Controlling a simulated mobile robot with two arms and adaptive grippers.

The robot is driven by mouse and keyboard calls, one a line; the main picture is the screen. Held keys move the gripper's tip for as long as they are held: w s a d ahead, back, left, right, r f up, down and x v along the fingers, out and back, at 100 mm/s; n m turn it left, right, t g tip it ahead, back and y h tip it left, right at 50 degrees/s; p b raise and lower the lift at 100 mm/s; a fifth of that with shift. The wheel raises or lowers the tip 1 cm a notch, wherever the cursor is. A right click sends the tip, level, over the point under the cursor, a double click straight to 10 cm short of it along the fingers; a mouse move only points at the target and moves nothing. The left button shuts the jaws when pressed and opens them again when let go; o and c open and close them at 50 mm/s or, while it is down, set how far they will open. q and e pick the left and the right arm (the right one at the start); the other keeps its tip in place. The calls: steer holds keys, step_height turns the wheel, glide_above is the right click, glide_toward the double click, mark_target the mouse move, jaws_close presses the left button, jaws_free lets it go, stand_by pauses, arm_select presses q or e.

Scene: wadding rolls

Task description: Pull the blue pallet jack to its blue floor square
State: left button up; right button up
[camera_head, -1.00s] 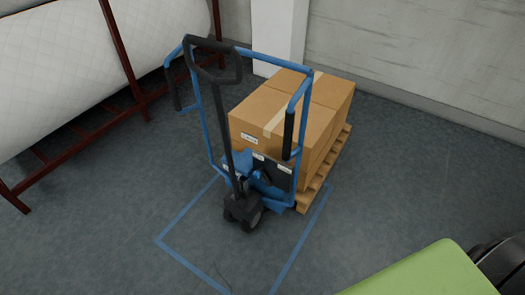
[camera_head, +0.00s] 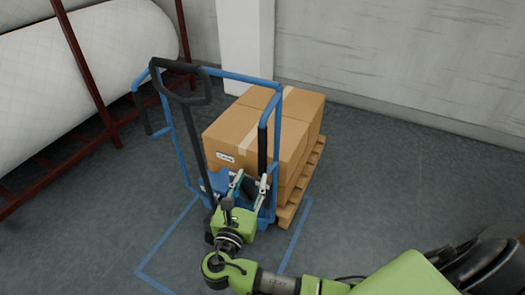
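The blue pallet jack (camera_head: 237,78) stands upright with its tall blue frame, black steering handle and black side grips. It bears a wooden pallet (camera_head: 288,214) with cardboard boxes (camera_head: 240,135). The blue floor square (camera_head: 166,236) is an outline on the floor at the jack's near end; its far edge is hidden by the jack. My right gripper (camera_head: 250,181) is open, with its two fingers spread, just below the jack's right black grip (camera_head: 263,149). I see nothing between the fingers, and cannot tell whether they touch the jack. My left gripper is out of view.
A dark red rack (camera_head: 85,75) with large white wadding rolls (camera_head: 110,45) stands at the left. A white pillar (camera_head: 246,45) and a grey wall (camera_head: 400,70) are behind. The floor right of the pallet is clear.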

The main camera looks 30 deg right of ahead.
mark_target(261, 154)
steer(key=p+x, duration=0.1)
steer(key=x, duration=1.2)
steer(key=shift+w+d+f, duration=0.1)
steer(key=shift+w+d, duration=0.05)
jaws_close()
